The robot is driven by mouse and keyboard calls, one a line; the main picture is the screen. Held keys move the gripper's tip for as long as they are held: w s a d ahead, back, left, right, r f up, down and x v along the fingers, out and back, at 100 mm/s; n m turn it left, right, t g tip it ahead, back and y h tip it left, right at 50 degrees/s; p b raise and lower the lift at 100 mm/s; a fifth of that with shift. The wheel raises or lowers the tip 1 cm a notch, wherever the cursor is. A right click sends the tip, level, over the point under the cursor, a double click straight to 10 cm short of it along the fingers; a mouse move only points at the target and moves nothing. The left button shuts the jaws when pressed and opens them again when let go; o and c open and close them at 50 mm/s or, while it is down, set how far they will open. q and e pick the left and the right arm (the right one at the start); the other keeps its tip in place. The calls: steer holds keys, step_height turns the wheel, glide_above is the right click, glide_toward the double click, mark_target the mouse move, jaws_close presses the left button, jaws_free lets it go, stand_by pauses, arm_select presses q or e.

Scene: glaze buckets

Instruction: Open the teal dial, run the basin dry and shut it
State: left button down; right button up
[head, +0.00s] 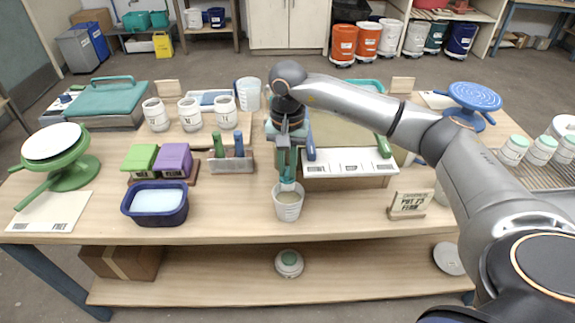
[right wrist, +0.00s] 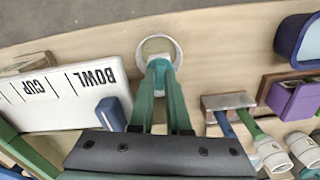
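My right gripper (head: 287,178) points down from above at the front middle of the table, its fingers close together. A small teal piece, apparently the teal dial (head: 287,186), is at its fingertips; it also shows between the fingertips in the right wrist view (right wrist: 159,66). I cannot tell if they grip it. Directly below stands a white cup (head: 288,208) with beige contents, also in the right wrist view (right wrist: 152,44). The olive-toned basin (head: 345,137) is just behind a white board (head: 345,163) marked CUP and BOWL, partly hidden by my arm. My left gripper is out of view.
A blue tub (head: 155,214), green and purple boxes (head: 173,160) and a brush rack (head: 232,165) stand left of the cup. Blue (head: 310,148) and green handles (head: 383,146) rise by the board. A small sign (head: 408,204) stands right. The front tabletop is mostly clear.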

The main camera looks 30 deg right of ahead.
jaws_close()
steer(key=shift+m, duration=0.3)
steer(key=m, duration=0.2)
steer(key=shift+m, duration=0.3)
steer(key=m, duration=0.4)
steer(key=shift+m+b, duration=0.3)
steer(key=shift+b, duration=0.05)
steer(key=m, duration=0.3)
steer(key=shift+m, duration=0.3)
steer(key=shift+r+m, duration=0.1)
steer(key=shift+m, duration=1.8)
steer(key=shift+o, duration=1.8)
jaws_free()
